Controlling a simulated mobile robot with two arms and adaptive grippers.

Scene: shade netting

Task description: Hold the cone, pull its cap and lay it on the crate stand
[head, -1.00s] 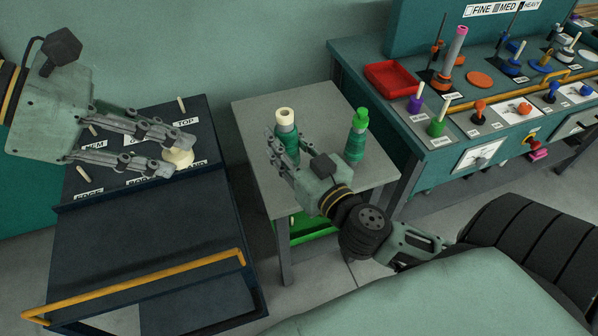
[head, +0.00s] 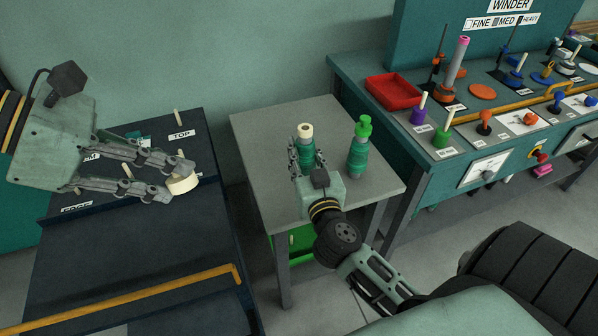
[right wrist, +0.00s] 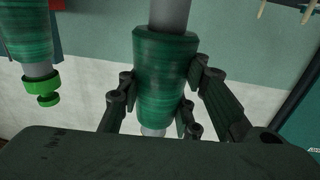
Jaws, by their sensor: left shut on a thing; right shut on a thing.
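My right gripper (head: 305,168) is shut on a green-wound cone (head: 308,150) above the grey-topped stand (head: 262,142). Its fingers clasp the cone's sides in the right wrist view (right wrist: 165,80). The cone's upper end is cream, with a dark hole. I cannot tell if its base touches the stand. My left gripper (head: 180,180) is shut on a short cream cylinder (head: 184,184), which looks like a cap, over the dark cart. A second green cone (head: 358,158) with a bright green cap (head: 363,126) stands upright to the right of the held cone.
The dark cart (head: 130,250) has pegs, labels and a yellow front rail (head: 140,292). A green crate (head: 302,240) sits under the grey stand. The winder bench (head: 418,158), with a red tray (head: 393,92) and several knobs, stands at right. The stand's left part is bare.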

